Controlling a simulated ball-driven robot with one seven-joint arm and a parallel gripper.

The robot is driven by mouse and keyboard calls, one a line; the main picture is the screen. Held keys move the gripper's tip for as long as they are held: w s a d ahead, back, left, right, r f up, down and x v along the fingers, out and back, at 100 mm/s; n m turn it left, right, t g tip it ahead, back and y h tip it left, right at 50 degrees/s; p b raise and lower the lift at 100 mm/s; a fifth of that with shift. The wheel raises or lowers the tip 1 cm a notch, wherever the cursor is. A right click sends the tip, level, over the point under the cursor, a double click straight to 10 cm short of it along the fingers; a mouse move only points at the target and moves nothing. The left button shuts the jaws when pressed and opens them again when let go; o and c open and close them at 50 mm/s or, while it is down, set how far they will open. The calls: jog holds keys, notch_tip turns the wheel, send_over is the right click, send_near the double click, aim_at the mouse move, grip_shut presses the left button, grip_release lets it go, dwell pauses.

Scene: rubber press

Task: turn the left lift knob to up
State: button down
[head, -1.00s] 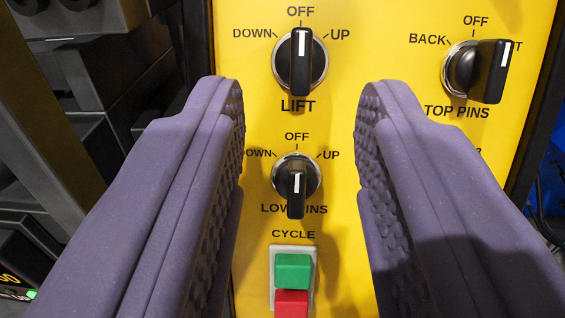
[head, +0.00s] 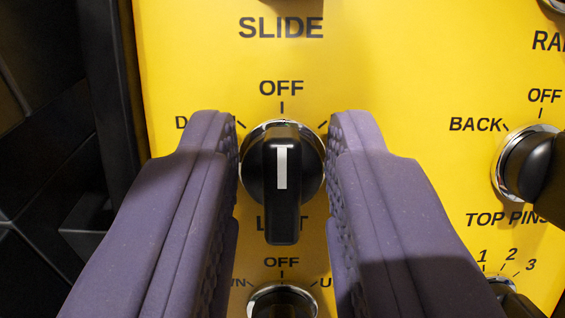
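The left lift knob (head: 270,190) is a black round knob with a raised grip, a white line and a chrome ring, on the yellow panel (head: 390,60). Its white line stands upright in line with the OFF mark above it. My gripper (head: 283,150) has two purple padded fingers, one on each side of the knob. The fingers are parted, with the knob between them. The left fingertip is very close to the chrome ring; I cannot tell whether either pad touches.
Below is the low pins knob (head: 283,302) with its own OFF mark, cut by the bottom edge. To the right is the top pins knob (head: 526,168) with its BACK mark. A SLIDE label is above. Dark machine structure (head: 50,130) lies left of the panel.

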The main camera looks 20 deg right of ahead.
jog(key=shift+m+b, duration=0.3)
jog(key=shift+m, duration=0.1)
jog(key=m+g+h+b, duration=0.1)
jog(key=m+h, duration=0.1)
jog(key=m, duration=0.2)
jog(key=shift+m, duration=0.3)
jog(key=shift+d+m+g+h, duration=0.1)
jog(key=shift+m+g+h, duration=0.3)
jog(key=shift+m, duration=1)
jog(key=shift+m+g+h, duration=0.3)
jog(key=shift+m+g, duration=0.2)
jog(key=shift+m, duration=0.9)
jog(key=c, duration=1.2)
grip_release()
jog(key=shift+s, duration=0.15)
jog(key=p+v, duration=0.1)
jog(key=v, duration=0.6)
jog(key=shift+s+a, duration=0.2)
jog(key=shift+s, duration=0.05)
